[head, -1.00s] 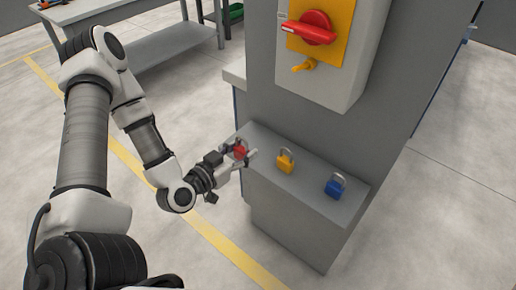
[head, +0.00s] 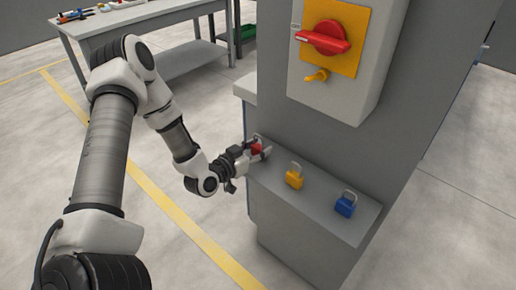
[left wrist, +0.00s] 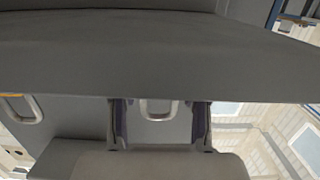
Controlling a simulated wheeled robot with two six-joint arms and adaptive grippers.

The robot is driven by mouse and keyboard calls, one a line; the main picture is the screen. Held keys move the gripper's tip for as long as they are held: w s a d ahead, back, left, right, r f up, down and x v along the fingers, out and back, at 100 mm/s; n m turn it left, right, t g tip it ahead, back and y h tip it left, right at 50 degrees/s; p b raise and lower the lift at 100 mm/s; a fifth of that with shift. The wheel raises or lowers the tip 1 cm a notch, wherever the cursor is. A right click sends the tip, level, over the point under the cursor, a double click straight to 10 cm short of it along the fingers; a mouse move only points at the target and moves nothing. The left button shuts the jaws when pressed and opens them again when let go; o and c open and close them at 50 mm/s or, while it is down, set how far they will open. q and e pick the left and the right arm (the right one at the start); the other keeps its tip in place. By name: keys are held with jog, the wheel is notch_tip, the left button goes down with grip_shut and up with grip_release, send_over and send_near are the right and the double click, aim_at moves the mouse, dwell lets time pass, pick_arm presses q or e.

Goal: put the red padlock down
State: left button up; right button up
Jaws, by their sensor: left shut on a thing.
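The red padlock (head: 257,149) is in my left gripper (head: 260,151), at the far left end of the grey ledge (head: 322,205). The gripper is shut on the padlock's body, and its shackle points up. I cannot tell whether the padlock's underside touches the ledge. In the left wrist view the shackle (left wrist: 157,109) shows between the two dark fingers, and the padlock's body is not clear there. My right gripper is in neither view.
A yellow padlock (head: 294,179) and a blue padlock (head: 346,205) stand on the ledge to the right. Behind it rises a grey cabinet (head: 283,105) with a red rotary switch (head: 326,38) on a yellow plate. A workbench (head: 150,22) stands at the back left.

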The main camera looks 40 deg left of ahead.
pick_arm(q)
jog(key=o, duration=1.2)
jog(key=shift+f, duration=0.15)
jog(key=shift+r+p, duration=0.3)
jog(key=s+p, duration=0.1)
jog(key=s, duration=0.3)
jog(key=s+r+p, duration=0.1)
jog(key=s+p, duration=0.1)
jog(key=s, duration=0.2)
jog(key=s+a+p, duration=0.1)
jog(key=s, duration=0.3)
jog(key=shift+r, duration=0.3)
jog(key=shift+w, duration=0.1)
